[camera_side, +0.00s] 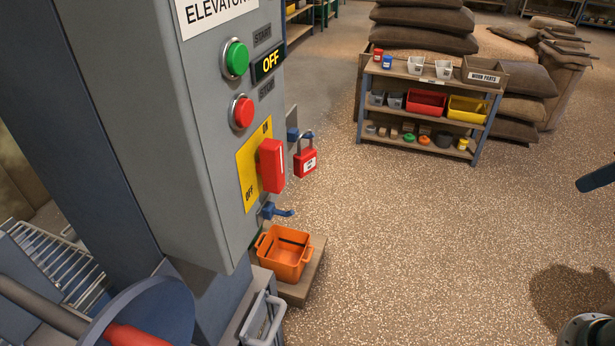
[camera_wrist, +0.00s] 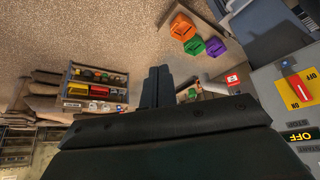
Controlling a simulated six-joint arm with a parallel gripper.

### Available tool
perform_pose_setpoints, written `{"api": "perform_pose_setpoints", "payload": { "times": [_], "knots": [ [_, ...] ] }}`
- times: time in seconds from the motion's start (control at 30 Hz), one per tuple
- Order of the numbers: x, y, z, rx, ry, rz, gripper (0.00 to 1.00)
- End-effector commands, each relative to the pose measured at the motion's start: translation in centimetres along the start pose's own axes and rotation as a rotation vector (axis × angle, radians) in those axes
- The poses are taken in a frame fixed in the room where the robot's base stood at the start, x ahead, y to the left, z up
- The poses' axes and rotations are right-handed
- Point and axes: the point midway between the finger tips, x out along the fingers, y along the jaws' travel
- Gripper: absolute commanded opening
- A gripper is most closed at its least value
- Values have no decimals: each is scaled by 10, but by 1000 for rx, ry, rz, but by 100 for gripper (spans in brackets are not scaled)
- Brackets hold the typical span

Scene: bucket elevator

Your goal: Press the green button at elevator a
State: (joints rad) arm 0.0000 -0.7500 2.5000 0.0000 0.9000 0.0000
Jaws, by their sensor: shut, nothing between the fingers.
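The green button (camera_side: 236,58) is on the upper front of a grey control box (camera_side: 217,150) in the side view, beside a START label. The green button cannot be made out in the wrist view. A dark bar at the side view's right edge may be part of my gripper.
A red switch handle (camera_side: 271,165) stands out from a yellow plate below the buttons. A red padlock (camera_side: 306,162) hangs beside the box. An orange bin (camera_side: 286,253) sits below. A shelf (camera_side: 372,89) with bins stands at the back. The floor right of the box is clear.

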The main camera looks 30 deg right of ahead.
Motion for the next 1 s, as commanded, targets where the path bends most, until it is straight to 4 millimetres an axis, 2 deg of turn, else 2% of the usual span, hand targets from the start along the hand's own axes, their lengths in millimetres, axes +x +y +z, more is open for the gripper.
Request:
{"api": "perform_pose_setpoints", "payload": {
  "times": [0.33, 0.53, 0.77, 1.0],
  "knots": [
    [0, -1, -2, 0, 2, -2, 0],
    [-3, -8, -16, -2, 13, -18, 0],
    [-10, -31, -52, 1, 48, -66, 0],
    [-20, -74, -100, 12, 87, -144, 0]
  ]
}}
